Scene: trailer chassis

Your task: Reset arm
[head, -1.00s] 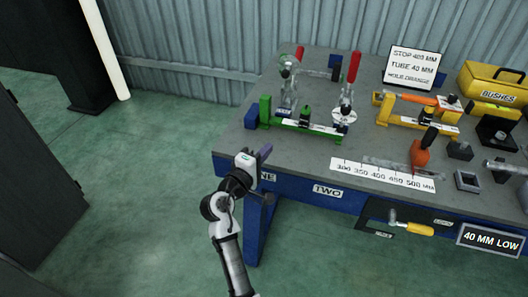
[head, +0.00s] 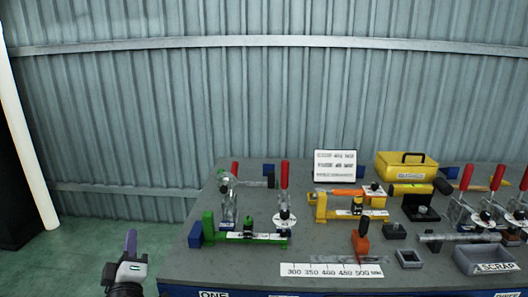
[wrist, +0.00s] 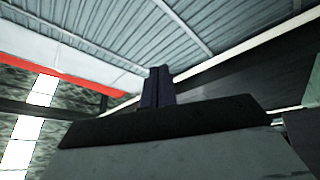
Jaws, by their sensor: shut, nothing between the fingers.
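My gripper (head: 131,242) shows at the lower left in the head view, beside the left end of the workbench (head: 190,262) and apart from it. Its dark fingers point up and are together, with nothing between them. In the wrist view the closed fingers (wrist: 158,87) stand up against the ceiling and roof beams. Most of my arm is below the head view's lower edge.
The bench holds a green fixture (head: 240,236), an orange and yellow fixture (head: 350,203), red-handled clamps (head: 284,175), a white sign (head: 335,165), a yellow box (head: 406,168), a scale strip (head: 331,270) and a grey scrap bin (head: 486,262). Green floor (head: 85,245) left of the bench is clear.

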